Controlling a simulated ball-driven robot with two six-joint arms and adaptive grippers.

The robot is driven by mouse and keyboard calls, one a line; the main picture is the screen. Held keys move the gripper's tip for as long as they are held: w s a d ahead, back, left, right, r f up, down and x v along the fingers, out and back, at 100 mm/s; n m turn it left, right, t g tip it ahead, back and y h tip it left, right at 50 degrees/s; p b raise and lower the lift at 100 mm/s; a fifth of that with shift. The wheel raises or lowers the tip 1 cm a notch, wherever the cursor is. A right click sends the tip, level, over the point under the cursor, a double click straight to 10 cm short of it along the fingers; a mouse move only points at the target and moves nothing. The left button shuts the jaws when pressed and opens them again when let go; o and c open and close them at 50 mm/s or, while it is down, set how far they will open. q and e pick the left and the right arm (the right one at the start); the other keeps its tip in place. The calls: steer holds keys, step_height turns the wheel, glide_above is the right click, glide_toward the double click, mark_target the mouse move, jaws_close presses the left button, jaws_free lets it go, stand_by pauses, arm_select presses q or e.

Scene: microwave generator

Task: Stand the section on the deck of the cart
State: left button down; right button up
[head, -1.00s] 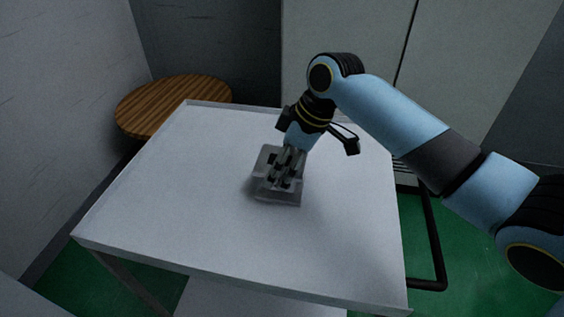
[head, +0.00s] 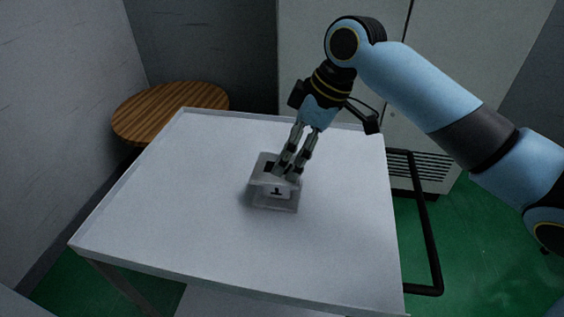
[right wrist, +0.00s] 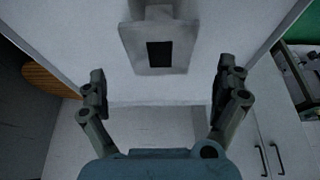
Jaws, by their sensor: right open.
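In the right wrist view the section (right wrist: 133,40) shows a grey face with a dark rectangular opening. My right gripper (head: 288,172) is open just above the section, its fingers pointing down and overlapping its top edge in the head view. In the right wrist view the two spread fingers (right wrist: 162,78) have nothing between their tips. Whether a finger still touches the section is unclear. My left gripper is out of view.
A round wooden table (head: 165,108) stands behind the cart at the left. A pale cabinet (head: 345,60) stands behind the cart. The cart's black handle (head: 428,230) is at its right side. The deck around the section is bare and has a low rim.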

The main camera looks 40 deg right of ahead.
steer(key=v, duration=0.5)
stand_by(0.5)
